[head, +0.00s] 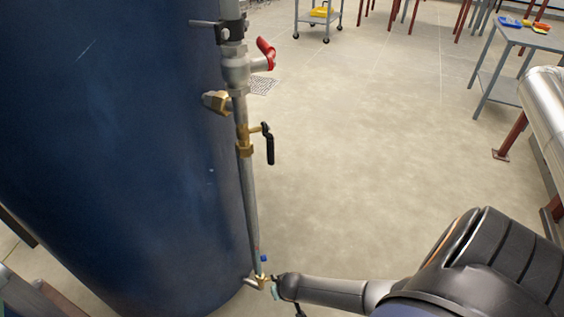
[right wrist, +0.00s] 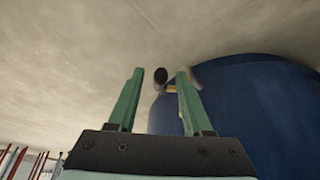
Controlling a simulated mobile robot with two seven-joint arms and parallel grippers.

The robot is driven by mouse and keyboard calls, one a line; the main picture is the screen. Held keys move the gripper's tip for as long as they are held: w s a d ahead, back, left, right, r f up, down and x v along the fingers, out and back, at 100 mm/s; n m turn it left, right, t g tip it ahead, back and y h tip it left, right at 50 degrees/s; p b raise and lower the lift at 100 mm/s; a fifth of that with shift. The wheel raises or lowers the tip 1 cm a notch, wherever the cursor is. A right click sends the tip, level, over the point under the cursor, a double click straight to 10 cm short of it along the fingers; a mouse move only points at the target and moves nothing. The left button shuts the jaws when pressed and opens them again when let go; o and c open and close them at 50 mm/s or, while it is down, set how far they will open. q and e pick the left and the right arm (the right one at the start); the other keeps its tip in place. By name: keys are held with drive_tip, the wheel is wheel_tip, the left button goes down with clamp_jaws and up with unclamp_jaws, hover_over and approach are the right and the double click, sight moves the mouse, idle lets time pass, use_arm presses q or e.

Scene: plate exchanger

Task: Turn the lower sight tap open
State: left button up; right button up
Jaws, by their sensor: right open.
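A vertical sight pipe (head: 247,200) runs down beside the blue tank (head: 110,140). The lower tap (head: 262,281) is a small brass fitting at its bottom, with a blue piece just above; its handle is mostly hidden in the head view. My right gripper (head: 277,286) is right beside this tap, largely hidden by my arm. In the right wrist view my right gripper (right wrist: 160,74) is open, with a dark rounded handle end (right wrist: 160,76) and a bit of brass (right wrist: 172,88) between or beyond its fingertips. Contact cannot be told. My left gripper is not in view.
Higher on the pipe are a brass tap with a hanging black lever (head: 269,148) and a valve with a red handle (head: 266,53). A grey table (head: 530,38) and a silver pipe (head: 547,105) stand at the right. The floor (head: 370,150) between is clear.

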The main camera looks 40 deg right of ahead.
drive_tip(key=shift+c, duration=0.2)
clamp_jaws()
idle(0.3)
drive_tip(key=shift+f, duration=0.1)
idle(0.9)
